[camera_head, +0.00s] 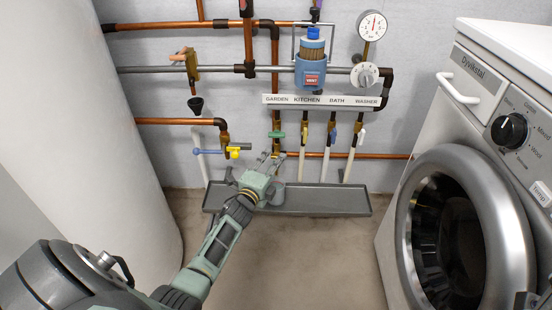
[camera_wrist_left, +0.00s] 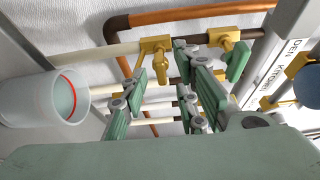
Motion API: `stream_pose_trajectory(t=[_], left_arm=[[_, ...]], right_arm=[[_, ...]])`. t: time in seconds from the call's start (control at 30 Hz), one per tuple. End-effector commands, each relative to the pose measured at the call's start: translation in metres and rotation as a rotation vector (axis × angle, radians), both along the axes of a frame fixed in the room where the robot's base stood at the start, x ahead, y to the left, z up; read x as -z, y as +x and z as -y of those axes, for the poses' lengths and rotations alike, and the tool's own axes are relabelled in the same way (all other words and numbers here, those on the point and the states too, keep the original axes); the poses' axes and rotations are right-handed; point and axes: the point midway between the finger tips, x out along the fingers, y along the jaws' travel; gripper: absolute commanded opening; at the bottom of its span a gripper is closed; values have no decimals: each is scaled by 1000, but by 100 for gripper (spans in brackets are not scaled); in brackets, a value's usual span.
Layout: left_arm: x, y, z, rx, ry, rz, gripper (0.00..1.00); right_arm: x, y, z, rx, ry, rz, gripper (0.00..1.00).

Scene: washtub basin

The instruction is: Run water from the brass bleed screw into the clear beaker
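My left gripper (camera_head: 268,163) reaches up to the pipes at the garden line, just below the green handle (camera_head: 276,134). In the left wrist view the fingers (camera_wrist_left: 157,75) are apart, with a brass fitting that looks like the bleed screw (camera_wrist_left: 155,55) in the gap between them. No clear contact shows. The clear beaker (camera_wrist_left: 35,102), with a red line round it, is at the left of that view. In the head view the beaker (camera_head: 276,194) stands on the grey tray, partly hidden by the gripper. I cannot see water. My right gripper is not in view.
The grey tray (camera_head: 325,200) lies on the floor below the labelled valves (camera_head: 325,101). A yellow-and-blue valve (camera_head: 232,151) is just left of the gripper. The washer (camera_head: 470,215) stands at the right, a white cylinder (camera_head: 85,120) at the left. The floor between is clear.

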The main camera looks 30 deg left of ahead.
Motion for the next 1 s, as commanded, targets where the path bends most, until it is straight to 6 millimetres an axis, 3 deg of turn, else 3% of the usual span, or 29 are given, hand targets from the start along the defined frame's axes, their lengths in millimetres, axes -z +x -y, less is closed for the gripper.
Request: stream_pose_trajectory(t=[0.2, 0.37, 1.0], left_arm=[[0, -32, 5, 1, 0, 1, 28], [-1, -44, 7, 0, 0, 1, 28], [-1, -47, 8, 0, 0, 2, 28]], right_arm=[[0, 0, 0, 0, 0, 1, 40], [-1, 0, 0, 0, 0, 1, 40], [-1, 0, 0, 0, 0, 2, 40]])
